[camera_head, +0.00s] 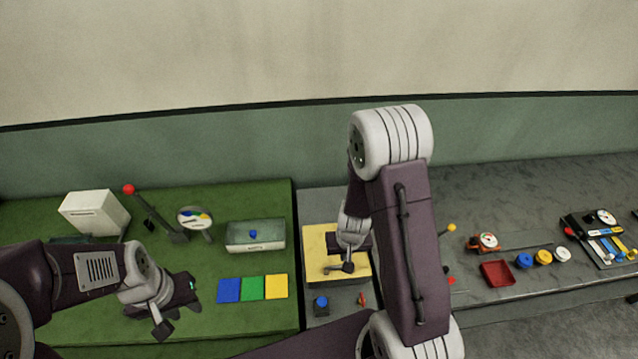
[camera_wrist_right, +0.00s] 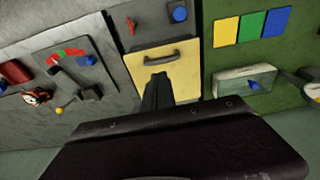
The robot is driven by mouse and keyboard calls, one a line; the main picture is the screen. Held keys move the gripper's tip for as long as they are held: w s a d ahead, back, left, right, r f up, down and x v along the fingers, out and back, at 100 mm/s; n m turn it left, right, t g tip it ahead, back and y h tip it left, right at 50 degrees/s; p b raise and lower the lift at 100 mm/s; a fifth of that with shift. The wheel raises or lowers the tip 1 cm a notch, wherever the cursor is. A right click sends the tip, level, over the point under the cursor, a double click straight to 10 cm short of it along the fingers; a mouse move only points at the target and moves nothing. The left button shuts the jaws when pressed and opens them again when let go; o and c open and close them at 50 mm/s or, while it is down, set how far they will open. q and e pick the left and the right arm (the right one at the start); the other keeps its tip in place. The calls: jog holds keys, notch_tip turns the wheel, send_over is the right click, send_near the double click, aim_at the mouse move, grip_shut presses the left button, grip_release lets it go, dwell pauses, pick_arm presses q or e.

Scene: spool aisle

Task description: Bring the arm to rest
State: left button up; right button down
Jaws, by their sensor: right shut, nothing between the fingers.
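My right arm rises in front of me in the head view and bends down, with its white and dark purple links. My right gripper (camera_head: 345,267) is over the yellow panel (camera_head: 318,240). In the right wrist view the right gripper (camera_wrist_right: 157,82) has its fingers together with nothing between them, pointing at the yellow panel (camera_wrist_right: 190,72) near its dark handle (camera_wrist_right: 168,58). Whether it touches the panel I cannot tell. My left gripper (camera_head: 163,328) is low over the green bench top (camera_head: 215,312); the state of its fingers is unclear.
Blue (camera_head: 229,290), green (camera_head: 253,288) and yellow (camera_head: 276,287) squares lie between the grippers. A box with a blue knob (camera_head: 255,246), a red-tipped lever (camera_head: 150,208) and a white box (camera_head: 94,214) stand behind. A red tray (camera_head: 497,273) is on the grey bench at right.

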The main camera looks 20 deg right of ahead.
jog(key=w+a+f+n+t+b, duration=0.2)
jog(key=w+a+f+b, duration=0.3)
jog(key=b, duration=1.2)
jog(key=s+f+g+b, duration=0.1)
jog(key=s+g, duration=0.1)
jog(key=s, duration=0.9)
jog(key=shift+s+d+f+g+y, duration=0.2)
jog(key=shift+d+g+y, duration=0.1)
jog(key=shift+g+y, duration=0.1)
jog(key=shift+s, duration=0.1)
